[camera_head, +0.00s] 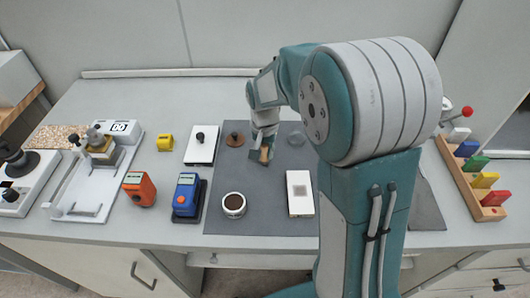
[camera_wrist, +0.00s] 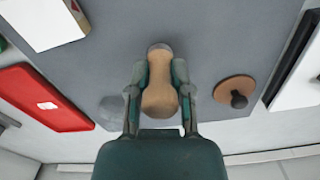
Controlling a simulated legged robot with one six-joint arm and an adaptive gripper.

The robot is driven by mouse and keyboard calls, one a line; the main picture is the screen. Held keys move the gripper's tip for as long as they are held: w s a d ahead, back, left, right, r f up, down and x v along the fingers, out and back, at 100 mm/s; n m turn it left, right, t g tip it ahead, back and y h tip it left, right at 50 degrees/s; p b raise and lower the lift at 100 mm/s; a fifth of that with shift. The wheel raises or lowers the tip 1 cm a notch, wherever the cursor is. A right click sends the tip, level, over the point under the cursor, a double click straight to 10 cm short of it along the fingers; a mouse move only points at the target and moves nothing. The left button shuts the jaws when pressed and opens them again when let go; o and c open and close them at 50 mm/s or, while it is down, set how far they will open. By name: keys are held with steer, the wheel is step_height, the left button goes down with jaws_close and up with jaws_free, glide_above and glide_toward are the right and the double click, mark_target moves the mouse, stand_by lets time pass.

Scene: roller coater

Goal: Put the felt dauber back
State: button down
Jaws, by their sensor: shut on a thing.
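The felt dauber (camera_wrist: 160,98) has a waisted, light wooden handle and a greyish end. My gripper (camera_wrist: 160,72) is shut on its handle, one finger on each side. In the head view the dauber (camera_head: 264,155) shows below my gripper (camera_head: 263,148), over the grey mat (camera_head: 262,215). I cannot tell whether it touches the mat. A round cup with dark brown contents (camera_head: 233,204) stands open near the mat's front left. A brown disc with a dark knob (camera_head: 235,139) lies left of my gripper; it also shows in the wrist view (camera_wrist: 234,90).
A faint clear round object (camera_head: 296,138) sits right of my gripper. A white block (camera_head: 300,194) lies at the mat's front. A red object (camera_wrist: 45,98) shows in the wrist view. Blue (camera_head: 187,195) and orange (camera_head: 139,189) devices stand left. Colored blocks fill a wooden rack (camera_head: 467,180).

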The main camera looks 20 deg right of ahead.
steer(key=shift+a+f, duration=0.35)
steer(key=shift+f, duration=0.05)
steer(key=shift+a, duration=0.35)
steer(key=shift+d, duration=0.1)
steer(key=c, duration=0.8)
jaws_free()
steer(key=shift+d+f, duration=0.1)
steer(key=shift+d, duration=0.1)
steer(key=shift+o, duration=1.3)
steer(key=shift+d, duration=0.35)
steer(key=shift+a, duration=0.1)
